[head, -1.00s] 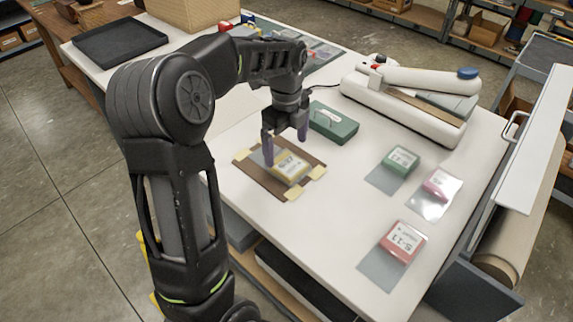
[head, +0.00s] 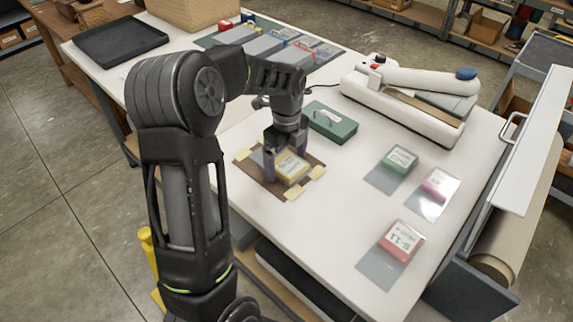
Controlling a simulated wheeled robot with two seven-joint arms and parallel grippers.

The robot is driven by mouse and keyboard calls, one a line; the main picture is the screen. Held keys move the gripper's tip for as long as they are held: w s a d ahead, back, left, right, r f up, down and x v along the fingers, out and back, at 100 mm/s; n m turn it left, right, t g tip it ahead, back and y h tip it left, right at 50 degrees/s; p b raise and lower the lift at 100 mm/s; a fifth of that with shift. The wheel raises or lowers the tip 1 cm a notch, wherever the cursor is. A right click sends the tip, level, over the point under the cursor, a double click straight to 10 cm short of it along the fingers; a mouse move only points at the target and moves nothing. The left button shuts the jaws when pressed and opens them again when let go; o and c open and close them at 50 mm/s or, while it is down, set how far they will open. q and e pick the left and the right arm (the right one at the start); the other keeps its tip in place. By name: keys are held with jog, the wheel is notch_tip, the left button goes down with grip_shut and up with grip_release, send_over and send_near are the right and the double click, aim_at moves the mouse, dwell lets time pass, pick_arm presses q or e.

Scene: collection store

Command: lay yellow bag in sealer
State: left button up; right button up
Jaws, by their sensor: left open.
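The yellow bag (head: 291,171), a flat packet with a white printed label, lies on a brown board (head: 258,178) with cream corner pieces, near the table's left edge. My left gripper (head: 285,160) is open over the yellow bag, fingers pointing down on either side of its far part. I cannot tell whether the fingers touch it. The sealer (head: 410,115), a long white device with a raised arm and blue knob (head: 467,73), stands at the back right of the table. My right gripper is not in view.
A green box (head: 332,122) stands between board and sealer. Green (head: 399,158), pink (head: 438,183) and red (head: 402,240) packets in clear bags lie at the right. A black tray (head: 120,42) is at the far left. The table front of the board is clear.

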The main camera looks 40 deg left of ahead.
aim_at(286, 162)
pick_arm(q)
jog(key=c, duration=1.6)
jog(key=shift+c, duration=0.2)
jog(key=shift+r, duration=0.1)
notch_tip(286, 162, up, 10)
jog(key=b, duration=0.1)
